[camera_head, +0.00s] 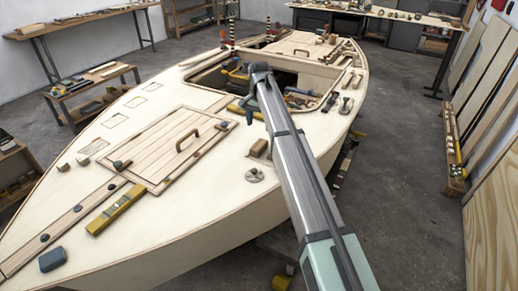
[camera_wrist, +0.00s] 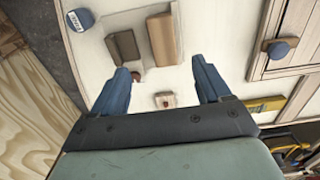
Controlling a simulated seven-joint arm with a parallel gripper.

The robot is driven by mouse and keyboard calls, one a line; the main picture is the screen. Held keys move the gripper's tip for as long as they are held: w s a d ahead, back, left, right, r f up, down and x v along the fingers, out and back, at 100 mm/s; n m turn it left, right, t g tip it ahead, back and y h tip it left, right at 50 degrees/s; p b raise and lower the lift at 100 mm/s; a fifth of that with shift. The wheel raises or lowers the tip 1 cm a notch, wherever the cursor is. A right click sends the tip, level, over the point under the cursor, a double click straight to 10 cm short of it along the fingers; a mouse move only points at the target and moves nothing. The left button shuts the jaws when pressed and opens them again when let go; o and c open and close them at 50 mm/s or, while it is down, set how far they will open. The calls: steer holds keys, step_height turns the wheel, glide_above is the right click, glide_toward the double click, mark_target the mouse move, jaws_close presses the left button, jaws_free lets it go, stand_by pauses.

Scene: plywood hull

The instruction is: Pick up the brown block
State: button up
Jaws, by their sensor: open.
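A small brown block (camera_head: 259,148) sits on the pale deck to the right of the hatch in the head view, close beside my arm. In the wrist view a dark brown block (camera_wrist: 123,46) lies beside a longer tan-brown block (camera_wrist: 163,40), both beyond my fingertips. A smaller light wooden piece (camera_wrist: 165,100) shows between my fingers. My gripper (camera_wrist: 160,76) is open with two blue fingers apart and nothing between their tips. In the head view my gripper (camera_head: 250,100) is near the cockpit opening, partly hidden by my arm.
The hatch (camera_head: 160,148) with a curved handle stands left of the block. A yellow level (camera_head: 115,208) and a blue-grey box (camera_head: 53,260) lie on the front deck. Tools lie around the cockpit opening. A blue knob (camera_wrist: 278,50) stands at the right in the wrist view.

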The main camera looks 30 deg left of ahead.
glide_above(259, 145)
step_height(259, 145, down, 6)
steer(key=shift+s+d+r, duration=0.1)
steer(key=shift+s+d, duration=0.05)
steer(key=shift+w+a+f, duration=0.1)
steer(key=shift+w+f, duration=0.05)
steer(key=shift+f, duration=1.2)
steer(key=shift+w+a+f, duration=0.1)
steer(key=shift+w+f, duration=0.05)
steer(key=shift+f, duration=1.2)
steer(key=shift+c, duration=0.4)
steer(key=c, duration=1.1)
